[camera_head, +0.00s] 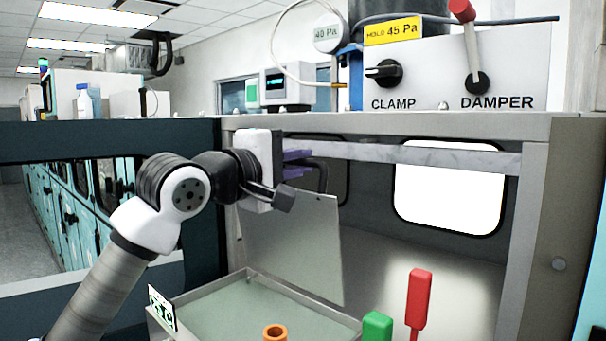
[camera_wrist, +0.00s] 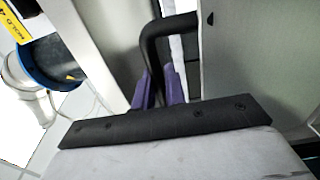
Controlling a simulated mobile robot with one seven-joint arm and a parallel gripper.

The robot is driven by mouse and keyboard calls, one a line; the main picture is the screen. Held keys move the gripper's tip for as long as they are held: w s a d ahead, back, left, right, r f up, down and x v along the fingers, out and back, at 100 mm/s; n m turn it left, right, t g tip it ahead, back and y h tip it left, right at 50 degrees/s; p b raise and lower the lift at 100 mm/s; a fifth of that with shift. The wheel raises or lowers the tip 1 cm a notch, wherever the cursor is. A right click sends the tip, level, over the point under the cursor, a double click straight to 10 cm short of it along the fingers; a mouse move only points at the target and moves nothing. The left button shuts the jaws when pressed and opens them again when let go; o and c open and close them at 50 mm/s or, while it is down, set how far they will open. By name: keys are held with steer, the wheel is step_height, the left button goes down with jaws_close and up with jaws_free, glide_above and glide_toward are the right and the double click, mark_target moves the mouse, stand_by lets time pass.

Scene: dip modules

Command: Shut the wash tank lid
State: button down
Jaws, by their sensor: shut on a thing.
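The wash tank (camera_head: 205,300) is an open shallow metal basin with greenish liquid, low in the middle of the head view. Its lid (camera_head: 292,240) is a flat grey panel that stands raised, close to upright, at the back of the basin. The lid also shows in the wrist view (camera_wrist: 245,60). A bent black handle (camera_head: 322,172) is at the lid's top edge. My gripper (camera_head: 298,164) has purple fingers and is shut on this handle; the wrist view shows the fingers (camera_wrist: 166,86) on either side of the black bar (camera_wrist: 150,45). My wrist partly hides the lid's upper left.
An orange ring-topped part (camera_head: 275,332), a green handle (camera_head: 377,326) and a red handle (camera_head: 419,295) stand at the front. A metal frame post (camera_head: 532,220) is on the right. The panel with CLAMP and DAMPER levers (camera_head: 450,70) is above.

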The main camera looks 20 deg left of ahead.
steer(key=s+a+f+t+h+b, duration=0.1)
steer(key=s+a+f+t+b, duration=0.2)
steer(key=s+f+b, duration=0.3)
steer(key=s+a+f+t+h+b, duration=0.2)
steer(key=s+f+t+b, duration=0.3)
steer(key=s+b, duration=0.6)
steer(key=shift+s+a+f+t+b, duration=0.4)
steer(key=shift+a+f+b, duration=0.35)
steer(key=shift+b, duration=3.95)
